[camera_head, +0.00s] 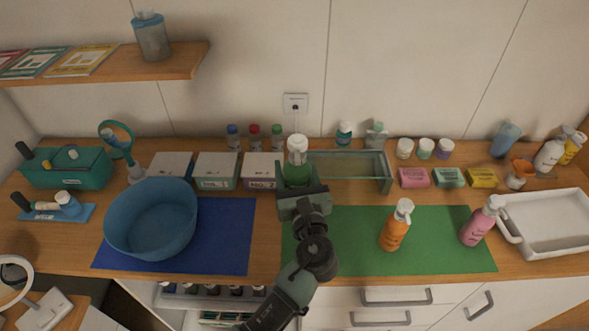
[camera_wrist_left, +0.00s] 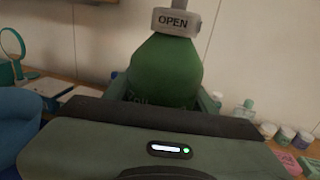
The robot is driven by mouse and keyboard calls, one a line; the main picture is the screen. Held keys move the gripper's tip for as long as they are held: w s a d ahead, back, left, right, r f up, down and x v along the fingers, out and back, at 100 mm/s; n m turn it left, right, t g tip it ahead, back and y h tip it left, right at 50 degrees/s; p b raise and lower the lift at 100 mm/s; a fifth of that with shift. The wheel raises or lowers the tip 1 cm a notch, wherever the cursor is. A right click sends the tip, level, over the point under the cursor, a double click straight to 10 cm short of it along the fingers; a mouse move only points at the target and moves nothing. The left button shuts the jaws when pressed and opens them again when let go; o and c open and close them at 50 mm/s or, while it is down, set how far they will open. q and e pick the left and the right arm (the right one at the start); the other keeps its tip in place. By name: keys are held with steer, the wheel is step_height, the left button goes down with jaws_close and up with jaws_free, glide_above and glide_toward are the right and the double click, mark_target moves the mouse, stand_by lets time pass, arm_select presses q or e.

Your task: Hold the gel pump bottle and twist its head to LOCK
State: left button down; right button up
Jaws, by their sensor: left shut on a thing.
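The green gel pump bottle (camera_head: 297,172) stands upright near the middle of the counter, with a pale pump head (camera_head: 297,143) on top. My left gripper (camera_head: 299,190) is shut on its body from the front. In the left wrist view the green bottle (camera_wrist_left: 165,72) rises just beyond the gripper, and its grey collar (camera_wrist_left: 173,22) reads "OPEN" towards the camera. The top of the head is cut off there. The lower part of the bottle is hidden behind the gripper. My right gripper is in neither view.
An orange pump bottle (camera_head: 395,228) stands on the green mat (camera_head: 340,257), and a pink one (camera_head: 478,224) near its right edge. A blue basin (camera_head: 150,222) is on the blue mat (camera_head: 228,240) at left. White boxes and a glass shelf (camera_head: 345,158) flank the held bottle.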

arm_select(q)
step_height(320, 180, down, 19)
steer(key=b, duration=1.4)
steer(key=shift+f, duration=0.2)
steer(key=shift+f+b, duration=0.25)
steer(key=shift+b, duration=0.15)
stand_by(0.4)
